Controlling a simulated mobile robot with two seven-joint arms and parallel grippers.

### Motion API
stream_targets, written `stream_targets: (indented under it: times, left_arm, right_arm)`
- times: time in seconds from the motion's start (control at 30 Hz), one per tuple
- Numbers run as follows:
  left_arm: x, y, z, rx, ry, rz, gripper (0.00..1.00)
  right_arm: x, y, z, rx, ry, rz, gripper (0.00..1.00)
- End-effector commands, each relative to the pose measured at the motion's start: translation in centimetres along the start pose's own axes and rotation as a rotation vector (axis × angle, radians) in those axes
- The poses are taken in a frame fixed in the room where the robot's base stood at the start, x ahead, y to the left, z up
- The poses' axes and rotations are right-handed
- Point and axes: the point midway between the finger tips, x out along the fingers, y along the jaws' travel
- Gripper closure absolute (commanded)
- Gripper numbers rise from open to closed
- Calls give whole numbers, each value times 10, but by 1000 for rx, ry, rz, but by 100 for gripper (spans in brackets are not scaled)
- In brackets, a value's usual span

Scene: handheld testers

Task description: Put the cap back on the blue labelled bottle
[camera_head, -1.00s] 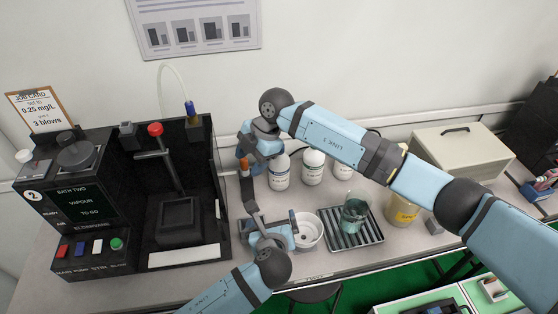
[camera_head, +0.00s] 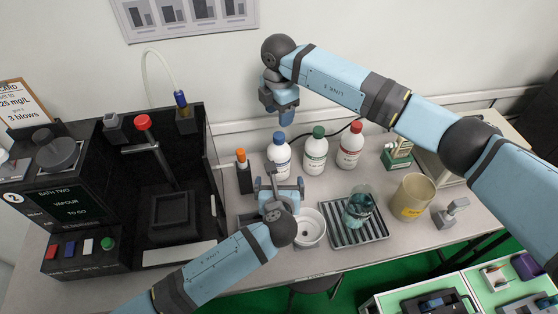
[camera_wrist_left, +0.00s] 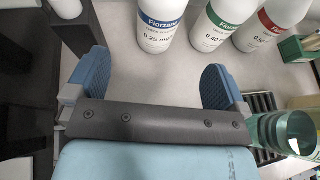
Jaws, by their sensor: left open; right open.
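The blue labelled bottle (camera_head: 279,159) stands upright on the bench, white, with its blue cap (camera_head: 279,138) seated on top as far as I can see. Its label shows in the left wrist view (camera_wrist_left: 158,28). My right gripper (camera_head: 280,112) hangs above this bottle, apart from the cap, open, with nothing visible in it. My left gripper (camera_head: 280,188) is low in front of the bottle, open and empty. In the left wrist view its two fingers (camera_wrist_left: 152,85) are spread wide, with the bottle beyond them; its top is out of that view.
A green-capped bottle (camera_head: 315,153) and a red-capped bottle (camera_head: 350,148) stand to the right. An orange-topped item (camera_head: 242,168) is to the left, by the black tester (camera_head: 125,200). A white bowl (camera_head: 311,240), a ribbed tray (camera_head: 343,240) and a beaker (camera_head: 412,197) are nearer.

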Motion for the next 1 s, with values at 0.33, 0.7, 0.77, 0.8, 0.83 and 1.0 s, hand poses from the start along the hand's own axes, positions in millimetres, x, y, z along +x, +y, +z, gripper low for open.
stream_targets:
  times: [0.33, 0.7, 0.77, 0.8, 0.83, 1.0]
  left_arm:
    - [69, 0, 1, 0, 0, 3, 0]
    - [117, 0, 0, -1, 0, 1, 0]
    - [120, 0, 1, -1, 0, 0, 0]
    - [121, 0, 0, -1, 0, 0, 0]
    - [121, 0, 0, -1, 0, 0, 0]
    - [122, 0, 0, -1, 0, 0, 0]
  right_arm:
    - [0, 0, 0, 0, 1, 0, 45]
    - [0, 0, 0, -1, 1, 0, 45]
    - [0, 0, 0, -1, 1, 0, 45]
    - [0, 0, 0, -1, 1, 0, 45]
    - [0, 0, 0, -1, 1, 0, 45]
    - [0, 0, 0, -1, 1, 0, 45]
